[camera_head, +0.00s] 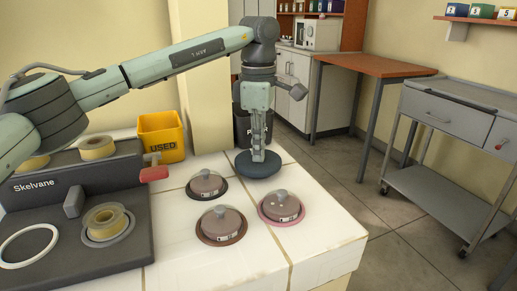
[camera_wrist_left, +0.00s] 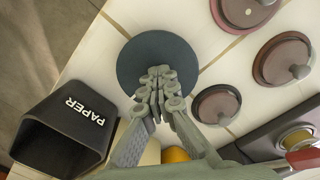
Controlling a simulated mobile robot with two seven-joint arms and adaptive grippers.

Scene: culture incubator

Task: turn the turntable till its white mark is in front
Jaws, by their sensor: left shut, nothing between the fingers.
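A round dark blue-grey disc (camera_head: 260,171), which looks like the turntable, lies on the white tiled counter near its far edge. It also shows in the left wrist view (camera_wrist_left: 138,60). No white mark shows on the part of the disc I can see. My left gripper (camera_head: 258,156) points straight down over the disc, its fingers shut and empty. In the left wrist view the fingertips (camera_wrist_left: 160,82) overlap the disc; I cannot tell whether they touch it. They hide part of its surface. My right gripper is not in view.
Three brown knobbed lids (camera_head: 206,184), (camera_head: 221,225), (camera_head: 281,207) stand on coloured rings close in front of the disc. A dark Skelvane device (camera_head: 75,185) is at left. A yellow USED bin (camera_head: 160,134) stands behind. A black PAPER bin (camera_wrist_left: 60,130) is beyond the counter.

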